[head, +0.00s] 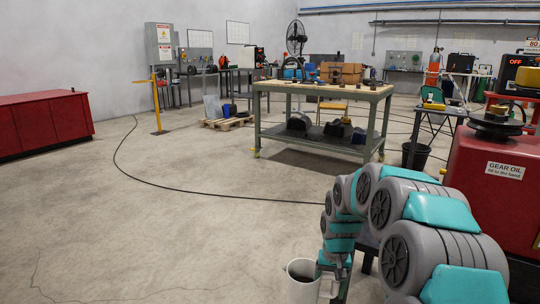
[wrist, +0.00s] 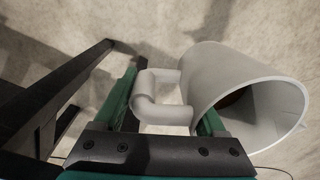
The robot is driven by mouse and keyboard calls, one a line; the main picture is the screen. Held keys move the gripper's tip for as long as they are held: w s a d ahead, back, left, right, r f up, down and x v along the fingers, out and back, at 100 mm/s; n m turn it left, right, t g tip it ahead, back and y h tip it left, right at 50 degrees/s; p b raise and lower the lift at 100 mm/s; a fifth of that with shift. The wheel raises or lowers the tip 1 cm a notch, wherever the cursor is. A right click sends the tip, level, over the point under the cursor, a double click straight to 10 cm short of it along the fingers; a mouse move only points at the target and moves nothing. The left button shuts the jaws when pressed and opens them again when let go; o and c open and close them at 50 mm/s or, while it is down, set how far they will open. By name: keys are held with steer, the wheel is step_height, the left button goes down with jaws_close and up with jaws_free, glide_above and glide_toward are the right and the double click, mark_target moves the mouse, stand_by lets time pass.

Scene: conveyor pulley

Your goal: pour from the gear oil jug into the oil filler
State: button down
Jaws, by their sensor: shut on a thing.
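The light grey gear oil jug (head: 303,284) is at the bottom middle of the head view, roughly upright, with a dark interior. In the wrist view the jug (wrist: 222,88) shows its open mouth to the right, with something dark brown partly visible inside. My gripper (wrist: 165,105) is shut on the jug's handle, one green finger on each side. In the head view my gripper (head: 334,266) is partly hidden by my arm. At the right stands a red housing (head: 500,190) labelled "GEAR OIL fill to the band". A dark round fitting (head: 497,122), apparently the oil filler, is on its top.
My arm lies between the jug and the red housing. A workbench (head: 318,142) with boxes and tools stands in the middle distance. A small table (head: 440,110) and a black bucket (head: 416,155) are behind my arm. A red cabinet (head: 40,132) is far left.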

steer(key=shift+w+a+f+n, duration=0.15)
steer(key=shift+a+f+n, duration=0.25)
steer(key=shift+f+n, duration=0.15)
steer(key=shift+w+a+f+n, duration=0.15)
steer(key=shift+a+f+n, duration=0.25)
steer(key=shift+f, duration=0.2)
steer(key=shift+d+r, duration=0.2)
steer(key=shift+d, duration=0.05)
